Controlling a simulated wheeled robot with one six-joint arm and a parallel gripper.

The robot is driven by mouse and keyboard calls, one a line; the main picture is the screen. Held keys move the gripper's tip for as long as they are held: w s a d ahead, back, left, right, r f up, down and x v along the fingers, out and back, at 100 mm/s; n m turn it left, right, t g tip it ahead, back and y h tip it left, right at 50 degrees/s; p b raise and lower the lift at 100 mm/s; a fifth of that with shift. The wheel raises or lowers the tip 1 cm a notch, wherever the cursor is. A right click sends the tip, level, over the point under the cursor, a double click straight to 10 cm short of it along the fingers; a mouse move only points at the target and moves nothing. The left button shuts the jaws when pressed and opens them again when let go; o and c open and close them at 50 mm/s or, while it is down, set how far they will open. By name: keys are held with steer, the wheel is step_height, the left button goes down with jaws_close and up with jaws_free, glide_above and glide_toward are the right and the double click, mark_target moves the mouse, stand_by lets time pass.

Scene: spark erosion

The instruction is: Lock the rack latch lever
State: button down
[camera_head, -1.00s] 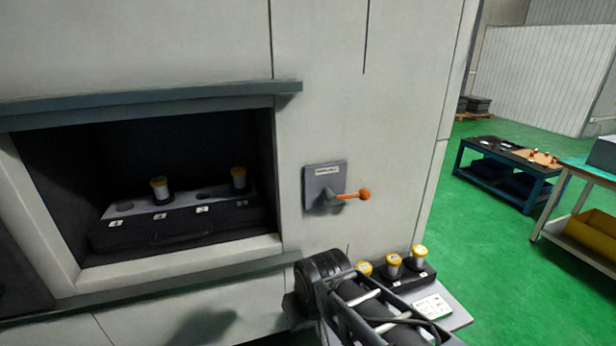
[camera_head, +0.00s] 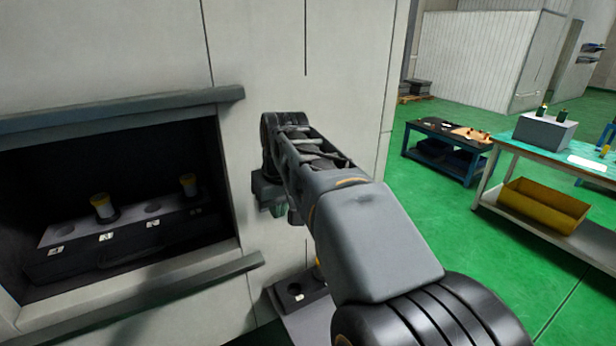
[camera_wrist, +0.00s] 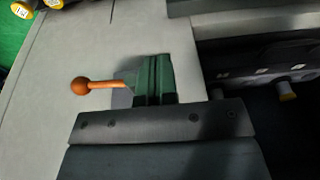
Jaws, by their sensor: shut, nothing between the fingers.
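The latch lever (camera_wrist: 104,85) is an orange rod with a ball end, and it shows in the wrist view, where it points left. Part of its grey mounting plate (camera_wrist: 121,98) shows behind my gripper (camera_wrist: 153,80). My gripper is shut and empty, its greenish fingers over the plate at the inner end of the lever. I cannot tell whether they touch the lever. In the head view my arm hides the lever.
The opening has a projecting upper ledge (camera_head: 120,103) and a lower sill (camera_head: 150,290) close to the left of my arm. A small shelf with a black holder (camera_head: 290,296) lies below. A blue bench (camera_head: 440,150) and a worktable (camera_head: 560,142) stand on the green floor at right.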

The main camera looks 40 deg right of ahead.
steer(key=w+d+r+p, duration=0.1)
steer(key=d+r+p, duration=0.1)
steer(key=d+r, duration=0.9)
steer(key=shift+d+r, duration=0.25)
steer(key=shift+r, duration=0.7)
steer(key=shift+w, duration=0.1)
steer(key=x, duration=1.4)
steer(key=shift+s+a+b, duration=0.25)
steer(key=shift+s+b, duration=0.05)
steer(key=shift+f, duration=0.1)
steer(key=shift+g+y, duration=0.3)
steer(key=shift+y, duration=0.1)
